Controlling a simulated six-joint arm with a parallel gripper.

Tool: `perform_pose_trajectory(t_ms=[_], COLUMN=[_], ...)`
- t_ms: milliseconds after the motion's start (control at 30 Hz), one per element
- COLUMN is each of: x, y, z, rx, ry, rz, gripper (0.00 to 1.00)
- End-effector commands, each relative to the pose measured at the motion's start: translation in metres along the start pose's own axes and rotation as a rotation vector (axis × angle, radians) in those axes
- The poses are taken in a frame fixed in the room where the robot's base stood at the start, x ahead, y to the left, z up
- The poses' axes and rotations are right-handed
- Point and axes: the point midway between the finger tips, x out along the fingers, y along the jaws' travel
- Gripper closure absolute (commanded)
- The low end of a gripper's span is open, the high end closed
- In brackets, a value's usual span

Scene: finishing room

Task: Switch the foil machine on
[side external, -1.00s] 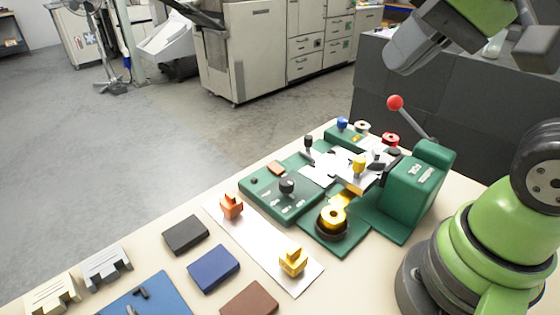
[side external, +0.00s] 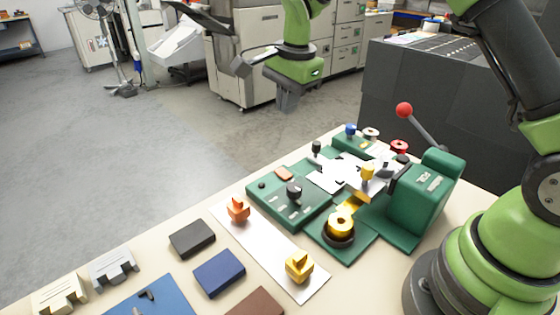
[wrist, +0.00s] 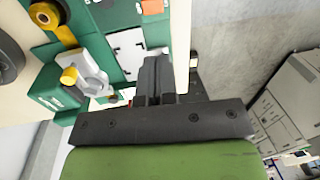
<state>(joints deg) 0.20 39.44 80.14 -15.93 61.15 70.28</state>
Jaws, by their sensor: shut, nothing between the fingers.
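The green foil machine (side external: 425,205) stands on the bench in the side view, with a red-ball lever (side external: 404,110) raised at its back. Its control panel (side external: 268,207) carries a dark rotary knob (side external: 294,188), a small orange-brown piece (side external: 284,174) and a small black button (side external: 262,185). The orange piece also shows at the top of the wrist view (wrist: 152,5). Which control is the power switch I cannot tell. My gripper (side external: 288,106) hangs fingers down, high beyond the panel, shut and empty, touching nothing. In the wrist view its fingers (wrist: 153,72) overlap the machine's edge.
A gold foil roll (side external: 340,224) sits at the machine's front. Orange (side external: 238,210) and yellow (side external: 299,267) blocks stand on a white strip. Dark (side external: 192,238) and blue (side external: 219,272) pads lie to the left. A black upright post (side external: 316,147) stands behind the panel.

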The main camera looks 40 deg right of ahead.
Motion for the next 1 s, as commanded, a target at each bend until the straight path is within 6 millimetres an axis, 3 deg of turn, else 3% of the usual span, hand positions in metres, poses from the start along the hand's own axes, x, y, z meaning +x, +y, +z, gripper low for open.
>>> perform_pose_trajectory(t_ms=[133,633,767,1000], x=[0.013,0.022,0.042,0.094], y=[-0.004,-0.004,-0.002,-0.001], z=[-0.002,-0.002,-0.002,-0.002], rx=[0.043,0.048,0.048,0.047], ry=[0.006,0.007,0.006,0.006], rz=[0.019,0.023,0.026,0.026], gripper=[1.00,1.00,1.00,1.00])
